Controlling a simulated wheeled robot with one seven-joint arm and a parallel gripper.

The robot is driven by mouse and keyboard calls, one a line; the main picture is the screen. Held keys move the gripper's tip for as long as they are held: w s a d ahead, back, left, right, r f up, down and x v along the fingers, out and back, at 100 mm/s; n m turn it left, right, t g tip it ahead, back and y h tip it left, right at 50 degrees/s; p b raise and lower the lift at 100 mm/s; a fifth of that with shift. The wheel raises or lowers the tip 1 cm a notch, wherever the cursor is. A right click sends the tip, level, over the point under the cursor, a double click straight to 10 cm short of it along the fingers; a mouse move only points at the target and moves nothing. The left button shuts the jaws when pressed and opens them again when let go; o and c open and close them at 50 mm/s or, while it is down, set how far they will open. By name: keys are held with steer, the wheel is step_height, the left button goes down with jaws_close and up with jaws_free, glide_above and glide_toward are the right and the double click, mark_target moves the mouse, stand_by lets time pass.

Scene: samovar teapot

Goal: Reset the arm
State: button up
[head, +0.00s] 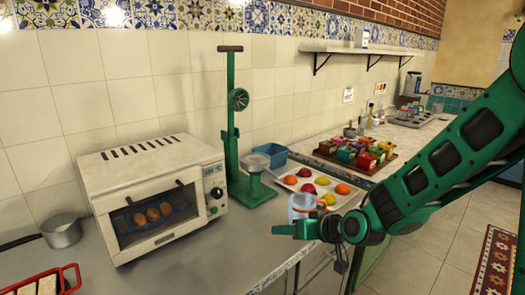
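My green arm reaches in from the right in the head view. My gripper (284,230) is at its left end, over the front edge of the grey counter (215,245). Its finger points left and appears to hold nothing, but the angle does not show whether the fingers are open or shut. I cannot tell whether the two touch. No samovar or teapot can be made out clearly.
A white toaster oven (150,165) with brown eggs inside stands left. A green juicer stand (232,140), a blue bin (272,154), a white tray of fruit (345,200) and a tray of colourful boxes (375,165) line the wall. Floor is open at right.

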steer(key=s+d+r+m+g+h, duration=0.1)
steer(key=s+d+m+g+h, duration=0.3)
steer(key=d, duration=0.8)
steer(key=s+d+n+h, duration=0.1)
steer(key=s+d+h, duration=0.2)
steer(key=s+d, duration=0.65)
steer(key=s+d+r+m+g, duration=0.2)
steer(key=s+d, duration=0.4)
steer(key=s, duration=0.3)
steer(key=s+d+r+m+g, duration=0.2)
steer(key=s+d+m, duration=0.2)
steer(key=s, duration=0.6)
steer(key=shift+d+r+g, duration=0.3)
steer(key=shift+d+r, duration=0.1)
steer(key=shift+d, duration=0.5)
steer(key=shift+w+f, duration=0.25)
steer(key=shift+w, duration=0.35)
